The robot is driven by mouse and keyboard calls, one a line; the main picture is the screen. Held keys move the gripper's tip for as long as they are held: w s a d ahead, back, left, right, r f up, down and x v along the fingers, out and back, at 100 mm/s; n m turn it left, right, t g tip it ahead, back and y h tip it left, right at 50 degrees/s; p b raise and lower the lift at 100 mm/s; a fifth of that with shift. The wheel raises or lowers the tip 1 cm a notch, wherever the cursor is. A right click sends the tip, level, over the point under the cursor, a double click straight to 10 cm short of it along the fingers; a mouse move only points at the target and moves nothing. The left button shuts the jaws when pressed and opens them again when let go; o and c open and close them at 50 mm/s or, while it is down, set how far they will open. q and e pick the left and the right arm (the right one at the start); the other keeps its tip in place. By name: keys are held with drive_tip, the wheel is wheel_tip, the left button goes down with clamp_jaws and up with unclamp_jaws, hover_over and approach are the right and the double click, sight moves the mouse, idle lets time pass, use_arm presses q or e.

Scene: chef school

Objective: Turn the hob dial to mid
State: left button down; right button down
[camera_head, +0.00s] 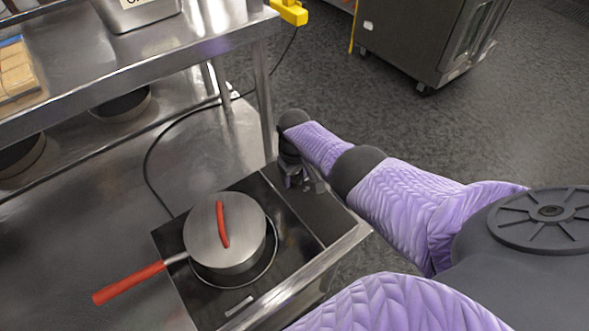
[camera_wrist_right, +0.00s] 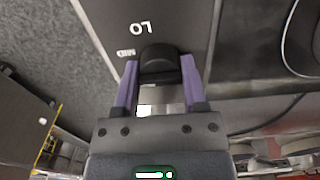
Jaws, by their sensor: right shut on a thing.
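The hob (camera_head: 175,248) is a black unit on the steel counter, with a control panel on its right side. In the right wrist view, the dark dial (camera_wrist_right: 160,58) sits on the panel, with "LO" printed above it and "MID" to its upper left. I cannot tell which mark the dial points to. My right gripper (camera_wrist_right: 160,80) is shut on the dial, one purple finger on each side. In the head view, my right gripper (camera_head: 303,184) is over the panel and hides the dial. My left gripper is not in view.
A lidded steel pot (camera_head: 201,234) with red handles stands on the hob, its long handle pointing left. A steel shelf (camera_head: 130,60) is above the counter at upper left. A black cable (camera_head: 150,160) runs behind the hob. A dark oven unit (camera_head: 420,40) stands on the floor beyond.

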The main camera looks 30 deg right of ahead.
drive_tip(key=shift+m, duration=2)
drive_tip(key=shift+c, duration=0.7)
unclamp_jaws()
wheel_tip(320, 180, up, 9)
drive_tip(key=p, duration=0.7)
drive_tip(key=shift+r+p, duration=0.4)
drive_tip(key=shift+r, duration=0.1)
